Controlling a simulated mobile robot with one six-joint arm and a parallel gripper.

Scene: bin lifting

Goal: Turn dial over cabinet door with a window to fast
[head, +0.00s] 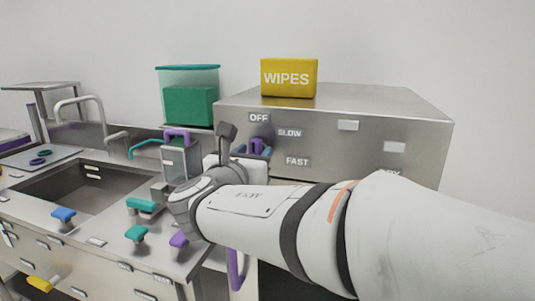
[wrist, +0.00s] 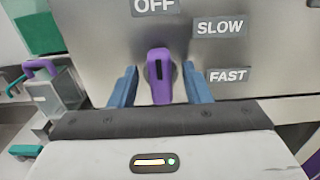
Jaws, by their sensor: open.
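The purple dial (wrist: 159,76) is on the metal cabinet front, with its dark slot close to upright and its top toward the OFF label (wrist: 155,6). The SLOW label (wrist: 219,26) and FAST label (wrist: 228,76) lie to its right. My gripper (wrist: 160,88) is open, with one blue finger on each side of the dial and visible gaps between. In the head view the dial (head: 257,146) shows beside my gripper, partly hidden by my wrist. The FAST label (head: 297,161) shows there too. The windowed cabinet door is hidden behind my arm.
A yellow WIPES box (head: 288,78) stands on the metal cabinet (head: 350,98). A green-lidded container (head: 188,95) stands to its left. A sink (head: 85,185), a counter with coloured knobs and a purple-handled metal box (head: 180,158) lie left of my gripper.

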